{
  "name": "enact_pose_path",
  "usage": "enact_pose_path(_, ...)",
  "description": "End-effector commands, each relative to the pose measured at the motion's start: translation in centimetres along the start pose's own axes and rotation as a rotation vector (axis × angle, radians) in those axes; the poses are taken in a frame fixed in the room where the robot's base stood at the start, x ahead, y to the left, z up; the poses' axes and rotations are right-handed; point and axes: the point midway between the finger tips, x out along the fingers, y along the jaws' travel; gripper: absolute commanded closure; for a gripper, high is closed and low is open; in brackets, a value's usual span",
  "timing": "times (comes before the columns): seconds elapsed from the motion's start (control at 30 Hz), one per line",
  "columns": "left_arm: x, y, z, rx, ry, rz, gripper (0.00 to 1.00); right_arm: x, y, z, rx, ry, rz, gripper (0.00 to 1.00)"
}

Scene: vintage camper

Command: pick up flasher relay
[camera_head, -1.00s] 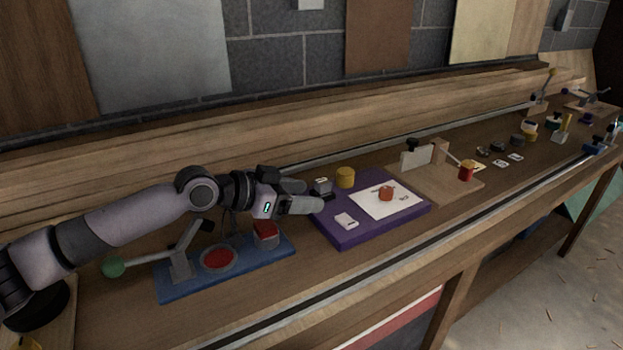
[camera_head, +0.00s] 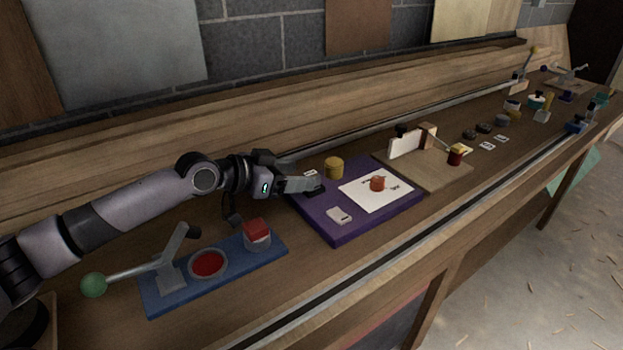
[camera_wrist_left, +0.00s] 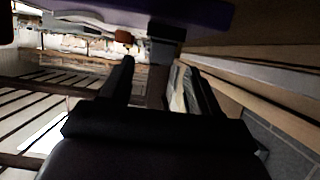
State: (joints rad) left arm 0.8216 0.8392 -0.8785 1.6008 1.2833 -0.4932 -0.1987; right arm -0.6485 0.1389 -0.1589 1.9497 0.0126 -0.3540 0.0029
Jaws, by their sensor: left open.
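A small dark box with a pale label, likely the flasher relay (camera_head: 310,173), sits at the back left of the purple mat (camera_head: 338,232). In the head view my left gripper (camera_head: 312,187) is in front of it and hides most of it. In the left wrist view, which looks upside down, the dark grey box (camera_wrist_left: 165,48) shows ahead of my left gripper (camera_wrist_left: 160,75). The fingers are open and apart, with the box roughly in line with the gap. I cannot tell whether the fingers touch it. My right gripper is not in view.
A yellow round stack (camera_head: 334,168), a white card (camera_head: 358,201) with a red lump (camera_head: 377,184) and a small pale block (camera_head: 339,215) are also on the mat. A blue board (camera_head: 215,276) with a green-knobbed lever (camera_head: 94,285) lies at left. Stacked planks (camera_head: 150,160) run behind.

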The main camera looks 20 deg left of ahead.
Motion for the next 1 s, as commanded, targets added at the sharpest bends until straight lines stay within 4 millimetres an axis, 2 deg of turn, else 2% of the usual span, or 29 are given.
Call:
enact_pose_path(0.2, 2.0, 0.0, -0.1, 0.000, 0.001, 0.000, 0.38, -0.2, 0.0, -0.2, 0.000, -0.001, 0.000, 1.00)
enact_pose_path(0.47, 2.3, 0.0, 0.0, 0.000, 0.001, -0.001, 0.38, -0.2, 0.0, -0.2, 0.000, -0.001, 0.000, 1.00)
enact_pose_path(0.53, 2.3, 0.0, 0.0, 0.000, 0.001, -0.001, 0.55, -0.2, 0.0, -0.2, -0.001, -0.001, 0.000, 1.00)
enact_pose_path(0.67, 2.2, 0.0, 0.0, 0.000, 0.001, -0.001, 0.97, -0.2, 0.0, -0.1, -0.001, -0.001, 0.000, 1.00)
enact_pose_path(1.0, 2.2, 0.0, -0.2, 0.000, 0.002, -0.001, 0.99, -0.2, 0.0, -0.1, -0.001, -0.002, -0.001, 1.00)
